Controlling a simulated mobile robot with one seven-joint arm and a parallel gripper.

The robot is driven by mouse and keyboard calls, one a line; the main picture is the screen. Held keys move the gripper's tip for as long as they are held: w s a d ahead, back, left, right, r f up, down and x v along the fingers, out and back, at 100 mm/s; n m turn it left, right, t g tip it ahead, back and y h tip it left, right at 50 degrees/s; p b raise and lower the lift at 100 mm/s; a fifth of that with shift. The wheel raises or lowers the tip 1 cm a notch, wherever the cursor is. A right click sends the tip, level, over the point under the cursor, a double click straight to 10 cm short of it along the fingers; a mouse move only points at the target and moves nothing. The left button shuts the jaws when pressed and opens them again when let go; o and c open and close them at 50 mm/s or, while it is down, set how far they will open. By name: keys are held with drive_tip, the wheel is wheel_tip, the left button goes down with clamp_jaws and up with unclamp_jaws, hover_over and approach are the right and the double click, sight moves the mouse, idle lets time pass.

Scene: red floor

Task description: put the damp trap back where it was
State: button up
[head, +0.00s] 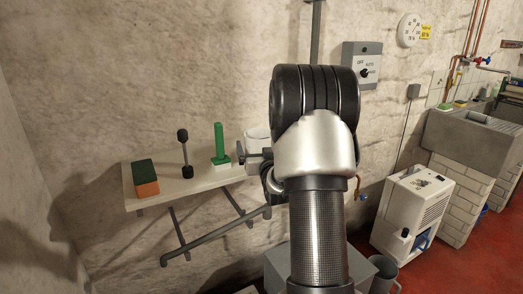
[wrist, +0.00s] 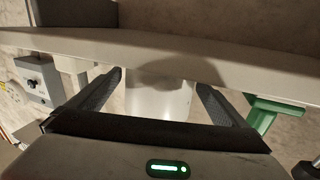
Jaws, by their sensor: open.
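A white tub (head: 257,136), which looks like the damp trap, stands on the right end of the wall shelf (head: 185,186), partly hidden behind my arm. My gripper (head: 250,158) is at the shelf's right end, close to the tub; my arm hides much of it. In the wrist view, which looks upside down, the white tub (wrist: 160,100) shows between the two spread fingers of my gripper (wrist: 160,82). A gap shows on each side of it, so the gripper is open around it. The shelf edge (wrist: 250,70) crosses that view.
A green brush (head: 219,146), a black double-ended object (head: 185,153) and a green-and-orange block (head: 146,178) stand left along the shelf. A switch box (head: 361,66) is on the wall. A white dehumidifier (head: 411,209) and a grey jug (head: 383,273) stand on the right.

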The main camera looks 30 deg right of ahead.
drive_tip(key=v, duration=1.2)
drive_tip(key=shift+r, duration=0.2)
drive_tip(key=shift+o, duration=0.4)
